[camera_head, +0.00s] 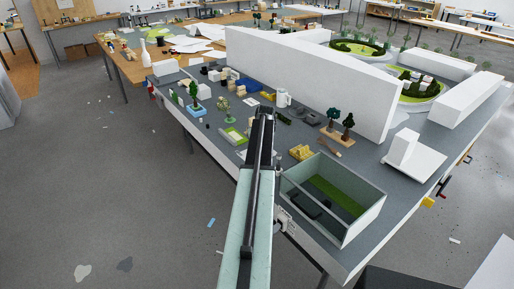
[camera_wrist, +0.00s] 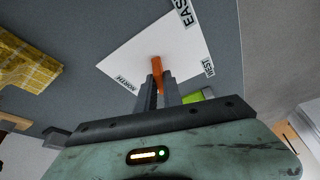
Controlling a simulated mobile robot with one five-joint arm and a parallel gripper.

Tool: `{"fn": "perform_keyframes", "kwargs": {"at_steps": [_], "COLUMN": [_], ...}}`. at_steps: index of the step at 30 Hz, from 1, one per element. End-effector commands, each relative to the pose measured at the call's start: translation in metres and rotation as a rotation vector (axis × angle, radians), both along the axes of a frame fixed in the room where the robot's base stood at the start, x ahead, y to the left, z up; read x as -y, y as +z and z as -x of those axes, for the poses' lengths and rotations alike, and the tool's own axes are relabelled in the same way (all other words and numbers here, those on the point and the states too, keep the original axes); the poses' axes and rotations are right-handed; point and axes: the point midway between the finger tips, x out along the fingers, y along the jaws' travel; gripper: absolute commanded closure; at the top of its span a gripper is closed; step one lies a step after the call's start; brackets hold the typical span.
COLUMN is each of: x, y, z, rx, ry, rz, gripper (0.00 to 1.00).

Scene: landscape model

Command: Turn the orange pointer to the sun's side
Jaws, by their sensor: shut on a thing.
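The orange pointer (camera_wrist: 156,64) stands on a white card (camera_wrist: 140,40) in the wrist view. The card bears printed side names: NORTH at its lower left, WEST at its lower right and a partly cut-off EAST at the top right. My gripper (camera_wrist: 159,80) is shut on the pointer, with its two dark fingers on either side of it. The fingers cover the pointer's lower part, and I cannot tell which side its tip faces. In the head view my arm hides the pointer and card. I cannot make out a sun in either view.
A yellow ridged block (camera_wrist: 28,76) lies left of the card. In the head view, an open pale box with a green floor (camera_head: 335,195) stands right of my arm. Small model trees (camera_head: 347,122) and a long white wall (camera_head: 310,80) stand behind. The grey tabletop is crowded.

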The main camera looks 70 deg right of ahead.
Motion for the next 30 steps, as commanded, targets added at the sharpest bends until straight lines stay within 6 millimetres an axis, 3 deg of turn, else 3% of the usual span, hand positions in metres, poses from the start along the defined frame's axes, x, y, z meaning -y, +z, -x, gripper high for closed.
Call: {"fn": "perform_keyframes", "kwargs": {"at_steps": [30], "x": [0.0074], "y": [0.0008], "z": [-0.0025], "rx": [0.006], "ry": [0.902], "rz": [0.007], "gripper": [1.0]}}
